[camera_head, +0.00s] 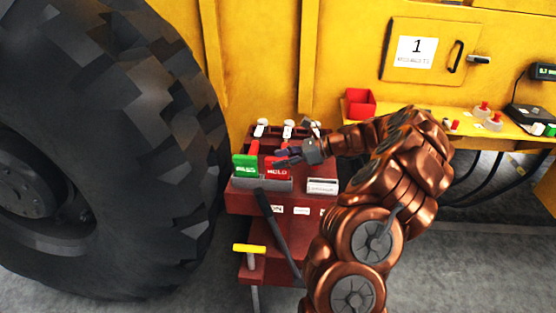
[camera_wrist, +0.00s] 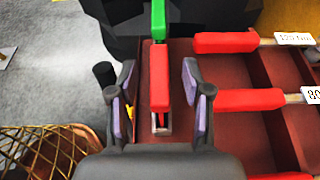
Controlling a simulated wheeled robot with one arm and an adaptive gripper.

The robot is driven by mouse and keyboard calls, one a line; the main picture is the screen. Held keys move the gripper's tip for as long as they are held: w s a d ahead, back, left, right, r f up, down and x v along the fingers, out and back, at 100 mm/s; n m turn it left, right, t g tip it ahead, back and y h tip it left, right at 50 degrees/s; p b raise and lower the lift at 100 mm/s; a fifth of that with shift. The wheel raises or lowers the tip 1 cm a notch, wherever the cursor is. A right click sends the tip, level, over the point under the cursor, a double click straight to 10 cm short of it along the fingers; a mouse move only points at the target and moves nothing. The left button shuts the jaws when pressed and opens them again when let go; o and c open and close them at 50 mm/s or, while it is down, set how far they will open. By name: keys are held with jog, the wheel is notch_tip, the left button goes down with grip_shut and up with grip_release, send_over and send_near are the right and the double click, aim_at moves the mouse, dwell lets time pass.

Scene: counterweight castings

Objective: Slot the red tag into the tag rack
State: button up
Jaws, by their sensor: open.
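The red tag (camera_head: 277,169), lettered in white, stands upright with its lower edge behind the front lip of the grey tag rack (camera_head: 262,184). A green tag (camera_head: 245,165) stands to its left in the same rack. My gripper (camera_head: 285,158) is at the red tag's upper part. In the wrist view the red tag (camera_wrist: 159,78) shows edge-on between the two open, purple-padded fingers, with gaps visible on both sides. The green tag (camera_wrist: 158,20) is beyond it in line. How deep the red tag sits is hard to tell.
The rack is on a dark red cart (camera_head: 240,203) beside a big black tyre (camera_head: 110,150). Red-handled tools (camera_wrist: 225,42) with labels lie right of the tag. A white-labelled holder (camera_head: 322,187) is right of the rack. A red bin (camera_head: 360,103) stands on the yellow shelf.

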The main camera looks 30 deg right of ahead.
jog(key=v, duration=1.1)
notch_tip(320, 180, up, 7)
jog(key=p, duration=0.6)
jog(key=shift+a+f, duration=0.1)
jog(key=shift+a, duration=0.05)
